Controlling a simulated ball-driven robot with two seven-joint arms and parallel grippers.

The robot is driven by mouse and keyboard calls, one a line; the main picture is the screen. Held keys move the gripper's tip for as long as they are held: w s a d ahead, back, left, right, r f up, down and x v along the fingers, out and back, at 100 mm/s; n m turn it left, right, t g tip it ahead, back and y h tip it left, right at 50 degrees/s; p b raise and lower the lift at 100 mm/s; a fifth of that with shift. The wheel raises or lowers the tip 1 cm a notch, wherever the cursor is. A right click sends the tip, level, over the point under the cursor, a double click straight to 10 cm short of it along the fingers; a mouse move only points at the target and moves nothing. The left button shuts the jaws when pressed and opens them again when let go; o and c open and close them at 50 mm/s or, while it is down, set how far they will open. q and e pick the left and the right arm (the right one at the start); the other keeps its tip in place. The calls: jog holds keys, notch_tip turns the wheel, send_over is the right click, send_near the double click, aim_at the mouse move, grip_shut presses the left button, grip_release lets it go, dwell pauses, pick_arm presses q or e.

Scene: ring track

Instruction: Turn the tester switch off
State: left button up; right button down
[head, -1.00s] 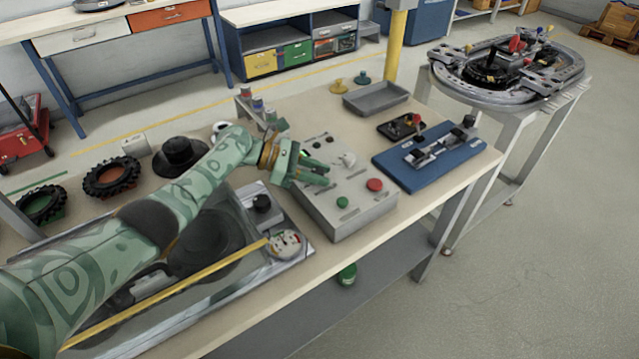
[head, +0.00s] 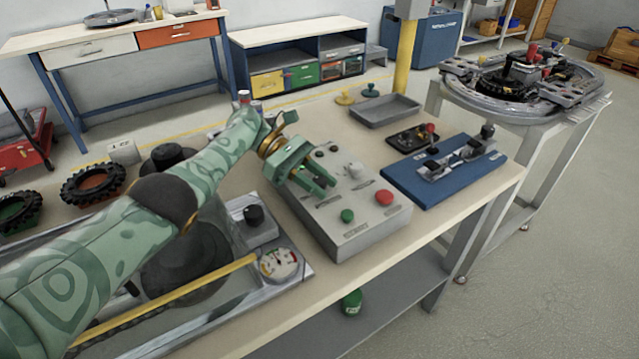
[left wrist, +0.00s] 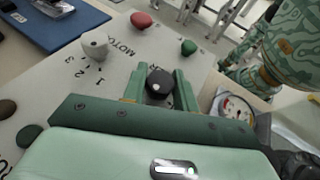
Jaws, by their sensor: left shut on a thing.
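The tester is a grey sloped box (head: 372,226) on the bench, with a red button (head: 384,198), a green button (head: 347,215) and a pale knob (head: 355,170) on its top. My left gripper (head: 322,187) reaches down onto the left part of this panel. In the left wrist view its two green fingers (left wrist: 160,88) are shut on a black knob (left wrist: 159,80) with a small white dot. In the head view the gripper hides this knob. The pale knob (left wrist: 95,44), with numbers beside it, stands clear of the fingers. My right gripper is not in view.
A round gauge (head: 280,264) and a black-knobbed grey block (head: 256,226) lie left of the box. A blue board (head: 445,172) with fixtures lies to the right, a grey tray (head: 385,110) behind. The bench's front edge is close to the box.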

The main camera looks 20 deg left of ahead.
aim_at(313, 179)
pick_arm(q)
jog(key=o, duration=1)
jog(key=shift+d, duration=0.1)
jog(key=shift+c, duration=0.2)
jog(key=b+v, duration=0.1)
jog(key=v, duration=0.2)
jog(key=b+v, duration=0.2)
jog(key=v, duration=0.1)
jog(key=shift+w+a+f, duration=0.1)
jog(key=shift+w+a, duration=0.1)
jog(key=shift+a, duration=0.4)
jog(key=shift+r, duration=0.4)
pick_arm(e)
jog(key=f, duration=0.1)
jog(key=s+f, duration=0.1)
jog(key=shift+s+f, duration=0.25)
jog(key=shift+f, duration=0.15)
